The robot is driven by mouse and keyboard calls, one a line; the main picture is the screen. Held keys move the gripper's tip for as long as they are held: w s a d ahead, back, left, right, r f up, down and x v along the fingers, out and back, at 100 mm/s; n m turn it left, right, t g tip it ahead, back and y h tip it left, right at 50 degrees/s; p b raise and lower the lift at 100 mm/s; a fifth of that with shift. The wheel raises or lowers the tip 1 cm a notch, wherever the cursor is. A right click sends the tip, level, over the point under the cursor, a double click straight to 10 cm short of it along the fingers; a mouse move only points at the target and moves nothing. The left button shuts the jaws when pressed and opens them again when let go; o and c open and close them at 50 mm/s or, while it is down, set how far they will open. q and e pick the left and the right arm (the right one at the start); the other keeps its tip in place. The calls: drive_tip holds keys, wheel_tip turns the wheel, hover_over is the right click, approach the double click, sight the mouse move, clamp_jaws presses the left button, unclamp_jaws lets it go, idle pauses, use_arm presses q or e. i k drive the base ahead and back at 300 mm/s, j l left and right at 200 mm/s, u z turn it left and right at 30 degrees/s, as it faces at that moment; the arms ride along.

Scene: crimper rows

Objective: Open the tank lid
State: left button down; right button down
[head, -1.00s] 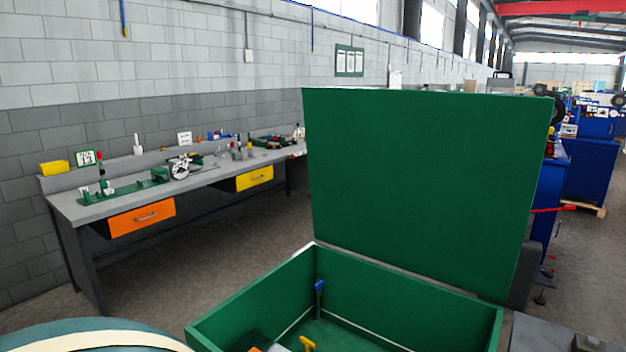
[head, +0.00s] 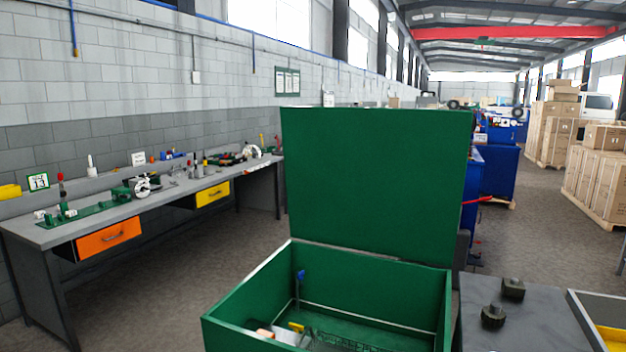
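The green tank (head: 243,293) stands in front of me, low in the middle of the head view. Its green lid (head: 375,180) is raised and stands upright at the back edge, so the inside of the tank shows. Inside are a blue-topped upright piece (head: 300,276), a small yellow piece (head: 297,327) and some pale items at the left. The front of the tank is cut off by the lower picture edge. Neither of my grippers shows in this view.
A grey workbench (head: 150,207) with tools, an orange drawer (head: 108,237) and a yellow drawer (head: 213,195) runs along the left wall. A grey table (head: 535,325) with two dark knobs adjoins the tank at right. Cardboard boxes (head: 597,185) stand far right, beyond open floor.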

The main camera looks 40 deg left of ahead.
sight(381, 181)
drive_tip(key=k+z, duration=0.15)
drive_tip(key=z, duration=1.45)
drive_tip(key=k+j+z, duration=0.1)
drive_tip(key=z, duration=0.25)
drive_tip(key=k+j+z, duration=0.1)
drive_tip(key=j+z, duration=0.25)
drive_tip(key=k+z, duration=0.1)
drive_tip(key=z, duration=0.25)
drive_tip(key=k+j, duration=0.4)
drive_tip(key=k, duration=0.2)
drive_tip(key=k+j, duration=0.45)
drive_tip(key=k, duration=0.15)
drive_tip(key=k+j, duration=0.4)
drive_tip(key=k, duration=0.15)
